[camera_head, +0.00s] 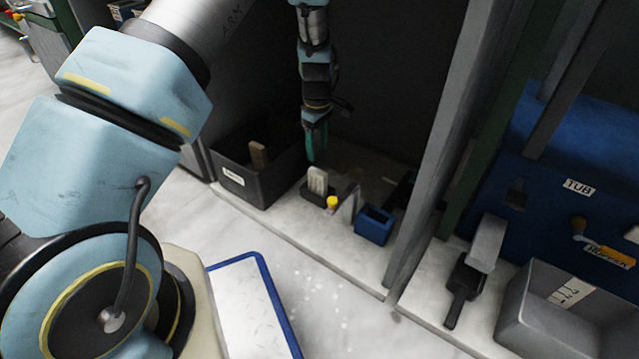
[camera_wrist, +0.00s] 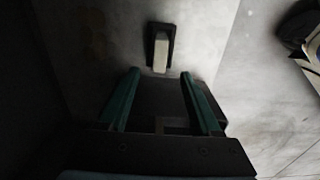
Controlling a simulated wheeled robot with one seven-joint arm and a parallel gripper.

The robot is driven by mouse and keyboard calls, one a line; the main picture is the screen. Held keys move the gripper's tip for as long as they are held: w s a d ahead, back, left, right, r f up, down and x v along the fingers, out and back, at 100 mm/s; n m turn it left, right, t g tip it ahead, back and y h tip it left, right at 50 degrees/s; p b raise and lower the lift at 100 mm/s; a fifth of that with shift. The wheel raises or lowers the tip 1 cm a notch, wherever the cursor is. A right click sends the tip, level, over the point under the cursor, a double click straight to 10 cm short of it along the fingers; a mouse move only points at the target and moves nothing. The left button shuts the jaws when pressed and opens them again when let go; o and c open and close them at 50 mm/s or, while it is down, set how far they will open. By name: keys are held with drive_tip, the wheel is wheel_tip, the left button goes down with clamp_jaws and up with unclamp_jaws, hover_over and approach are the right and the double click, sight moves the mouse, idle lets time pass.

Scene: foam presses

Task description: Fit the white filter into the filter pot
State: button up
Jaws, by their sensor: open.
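A pale, upright block that looks like the white filter (camera_head: 317,181) stands in a small dark holder on the ledge. In the wrist view the pale block (camera_wrist: 161,52) sits in its dark holder just beyond the fingertips, roughly centred between them. My gripper (camera_head: 316,148) hangs pointing down above the block, its teal fingers seen nearly edge-on. In the wrist view my gripper (camera_wrist: 160,74) is open, with nothing between its fingers. A small blue open-topped box (camera_head: 374,225) stands to the right on the ledge; I cannot tell whether it is the filter pot.
A black bin (camera_head: 282,182) holding a brown block is left of the holder. A yellow-topped piece (camera_head: 333,203) stands close by on its right. A grey post (camera_head: 437,150) rises right of the blue box. Beyond it are a grey tub (camera_head: 525,312) and blue machine (camera_head: 550,185).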

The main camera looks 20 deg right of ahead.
sight(318, 171)
wheel_tip(318, 171, down, 10)
drive_tip(key=b, duration=0.5)
drive_tip(key=shift+f, duration=0.15)
clamp_jaws()
idle(1.2)
